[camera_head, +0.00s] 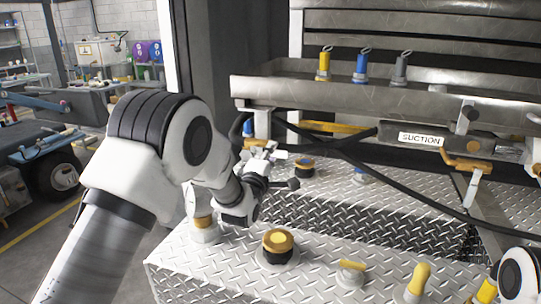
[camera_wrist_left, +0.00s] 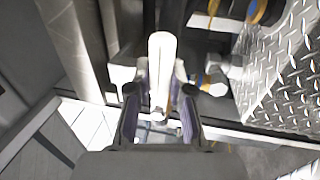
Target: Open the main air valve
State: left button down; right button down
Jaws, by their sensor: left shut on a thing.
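My left arm reaches in from the left in the head view. Its gripper (camera_head: 264,160) is over the far left part of the diamond-plate deck, mostly hidden by its own wrist. In the left wrist view the fingers (camera_wrist_left: 161,92) are closed around a pale, bar-shaped handle (camera_wrist_left: 160,50), which I take to be the main air valve's handle. It stands between the two finger pads. The valve body and how far it is turned cannot be made out. My right gripper is out of view; only a piece of my right arm shows at the lower right corner.
Yellow-topped round caps (camera_head: 278,242) and yellow handles (camera_head: 418,279) stand on the diamond-plate deck (camera_head: 215,268). A metal shelf (camera_head: 300,95) with a yellow, a blue and a grey nozzle is above. A black hose and the SUCTION-labelled part (camera_head: 420,139) lie right of the gripper.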

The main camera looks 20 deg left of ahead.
pick_arm(q)
jog(key=shift+r, duration=0.25)
jog(key=c, duration=1)
grip_release()
jog(key=shift+w, duration=0.1)
jog(key=shift+c, duration=0.2)
jog(key=shift+d+f, duration=0.1)
jog(key=shift+f, duration=0.05)
jog(key=s+f, duration=0.2)
jog(key=s, duration=0.9)
jog(key=shift+s+a+f, duration=0.2)
jog(key=shift+s, duration=0.15)
